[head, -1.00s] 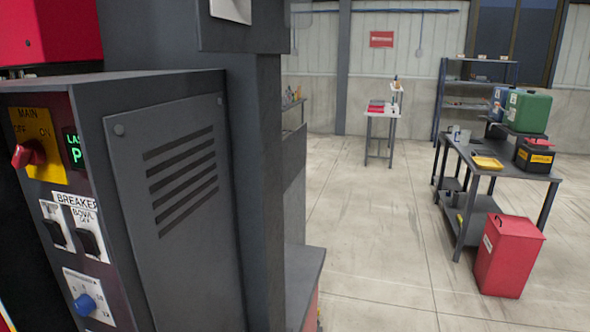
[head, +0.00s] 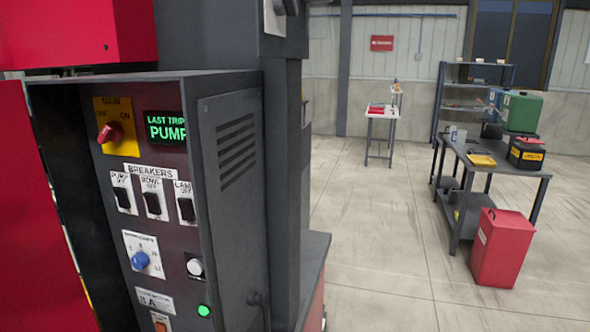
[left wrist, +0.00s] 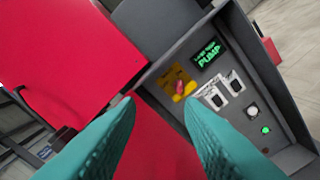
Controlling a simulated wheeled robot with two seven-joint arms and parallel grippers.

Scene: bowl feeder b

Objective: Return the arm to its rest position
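My left gripper (left wrist: 160,104) shows only in the left wrist view, as two teal fingers spread apart with nothing between them. Red surface shows through the gap. The control panel (head: 158,215) lies beyond the fingertips, tilted in that view. The panel has a red main knob on yellow (head: 110,132), a green display reading "LAST TRIP PUMP" (head: 166,128), several breaker switches (head: 152,203), a blue dial (head: 140,260) and a lit green lamp (head: 204,310). Neither arm shows in the head view. My right gripper is in no view.
A red machine body (head: 75,35) and an open red door (head: 40,200) stand at the left. A grey column (head: 287,190) rises beside the panel box. To the right are a workbench (head: 515,167), a red bin (head: 503,250) and a wide stretch of clear floor (head: 385,225).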

